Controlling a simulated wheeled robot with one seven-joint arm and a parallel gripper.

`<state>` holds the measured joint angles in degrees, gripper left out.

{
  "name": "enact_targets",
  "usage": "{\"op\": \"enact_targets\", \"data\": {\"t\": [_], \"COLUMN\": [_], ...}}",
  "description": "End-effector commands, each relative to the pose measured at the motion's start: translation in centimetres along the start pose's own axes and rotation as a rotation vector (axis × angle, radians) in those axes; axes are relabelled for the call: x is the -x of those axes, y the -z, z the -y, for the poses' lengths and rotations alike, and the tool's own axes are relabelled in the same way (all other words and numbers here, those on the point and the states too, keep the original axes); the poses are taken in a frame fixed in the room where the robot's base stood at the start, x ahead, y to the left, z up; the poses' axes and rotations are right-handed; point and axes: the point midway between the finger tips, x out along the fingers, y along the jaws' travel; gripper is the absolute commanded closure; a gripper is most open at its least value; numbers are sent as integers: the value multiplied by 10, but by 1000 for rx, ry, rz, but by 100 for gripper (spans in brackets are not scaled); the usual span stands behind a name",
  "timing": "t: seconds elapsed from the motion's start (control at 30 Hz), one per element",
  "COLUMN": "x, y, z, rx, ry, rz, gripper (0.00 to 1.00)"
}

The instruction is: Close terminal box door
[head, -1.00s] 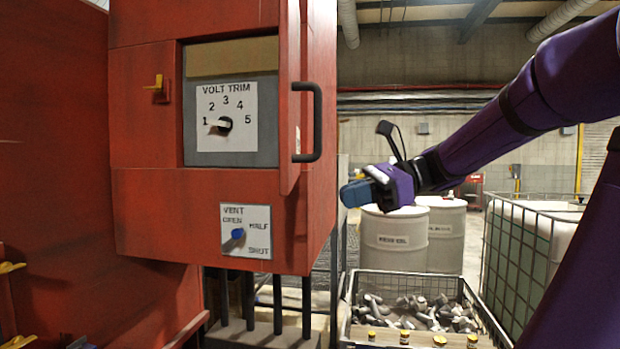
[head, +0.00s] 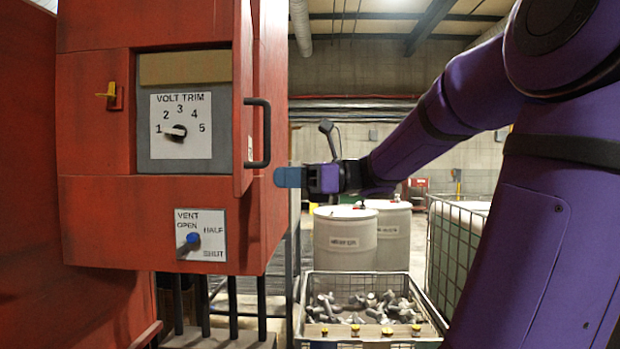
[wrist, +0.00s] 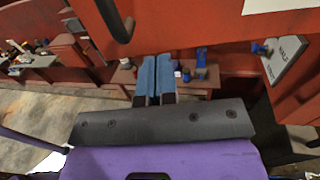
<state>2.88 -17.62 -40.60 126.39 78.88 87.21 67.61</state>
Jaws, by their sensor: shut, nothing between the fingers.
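The red terminal box (head: 150,225) fills the left of the head view. Its door (head: 243,90) stands open and shows nearly edge-on at the right of the opening, with a black bar handle (head: 265,133) on its right face. The VOLT TRIM panel (head: 180,125) is uncovered inside. My gripper (head: 280,177) is shut and empty, its blue fingertips just right of the box, a little below the handle. I cannot tell whether they touch anything. In the wrist view the shut fingers (wrist: 155,78) point forward, and the dark handle (wrist: 115,22) shows at upper left.
A VENT plate with a blue knob (head: 200,235) is on the box's lower front. White drums (head: 345,240) stand behind my gripper. A wire bin of metal parts (head: 425,312) is below it, and a caged tank (head: 450,240) stands at right.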

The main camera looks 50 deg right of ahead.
Motion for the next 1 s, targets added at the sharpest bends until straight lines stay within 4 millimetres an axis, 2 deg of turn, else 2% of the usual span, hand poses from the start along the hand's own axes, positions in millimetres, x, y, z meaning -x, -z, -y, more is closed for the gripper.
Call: {"op": "enact_targets", "data": {"t": [0.1,0.3,0.87,1.0], "x": [-20,-42,-49,-56], "y": [0,0,0,0], "z": [-1,0,0,1], "rx": [-1,-1,0,0], "ry": [-3,-2,3,20], "rz": [0,0,-1,0], "gripper": [100,100,100,100]}}
